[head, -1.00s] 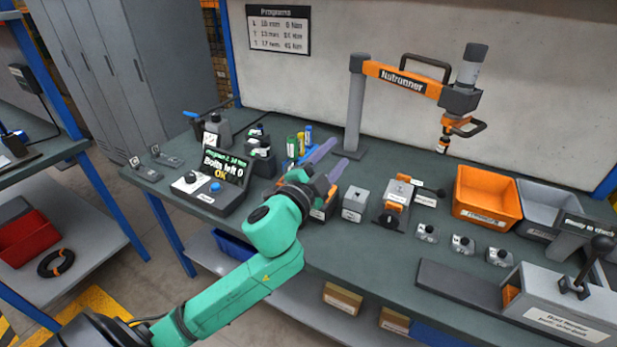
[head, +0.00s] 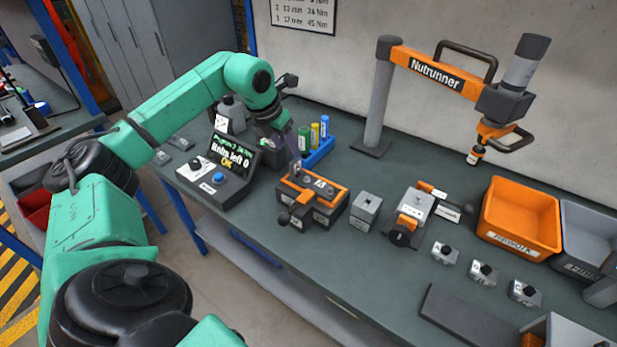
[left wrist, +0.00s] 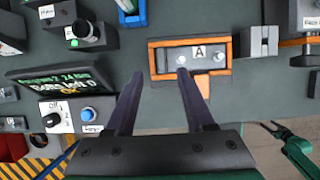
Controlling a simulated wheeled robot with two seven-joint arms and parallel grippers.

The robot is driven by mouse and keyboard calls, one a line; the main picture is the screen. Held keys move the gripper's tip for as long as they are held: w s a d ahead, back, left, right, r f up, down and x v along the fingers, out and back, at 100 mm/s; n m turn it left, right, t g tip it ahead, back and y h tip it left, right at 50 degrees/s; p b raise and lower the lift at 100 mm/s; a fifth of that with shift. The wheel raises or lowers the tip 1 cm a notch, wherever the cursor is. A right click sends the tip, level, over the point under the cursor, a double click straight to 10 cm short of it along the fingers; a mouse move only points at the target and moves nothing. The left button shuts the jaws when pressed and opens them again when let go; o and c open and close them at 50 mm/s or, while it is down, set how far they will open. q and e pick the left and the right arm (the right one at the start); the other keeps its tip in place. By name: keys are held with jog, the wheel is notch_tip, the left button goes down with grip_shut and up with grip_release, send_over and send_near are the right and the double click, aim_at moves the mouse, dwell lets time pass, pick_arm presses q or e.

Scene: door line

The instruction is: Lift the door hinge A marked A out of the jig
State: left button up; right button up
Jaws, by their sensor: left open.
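The door hinge A (head: 320,184) lies in an orange-framed dark jig (head: 322,214) on the bench. In the left wrist view it is a grey plate (left wrist: 205,60) marked A with bright round spots, inside the orange frame (left wrist: 228,75). My left gripper (head: 294,160) is open and empty, fingers pointing down, just behind and left of the jig. In the left wrist view its fingers (left wrist: 158,74) are apart; the right fingertip reaches the hinge's left part, the left one is over bare bench. Contact cannot be told. A green arm part with dark prongs shows at that view's lower right.
The control box (head: 222,170) with a screen stands left of the jig, and a blue holder (head: 320,150) with coloured tubes behind it. A grey block (head: 366,212) and another fixture (head: 410,215) are to the right. The nutrunner (head: 440,75) overhangs the back.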

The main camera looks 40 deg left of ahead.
aim_at(295, 160)
pick_arm(q)
jog(key=p+x, duration=0.2)
jog(key=x, duration=0.6)
jog(key=shift+w+d, duration=0.1)
jog(key=shift+f, duration=0.2)
grip_shut()
jog(key=shift+r, duration=0.1)
jog(key=shift+w+r, duration=0.1)
dwell(0.6)
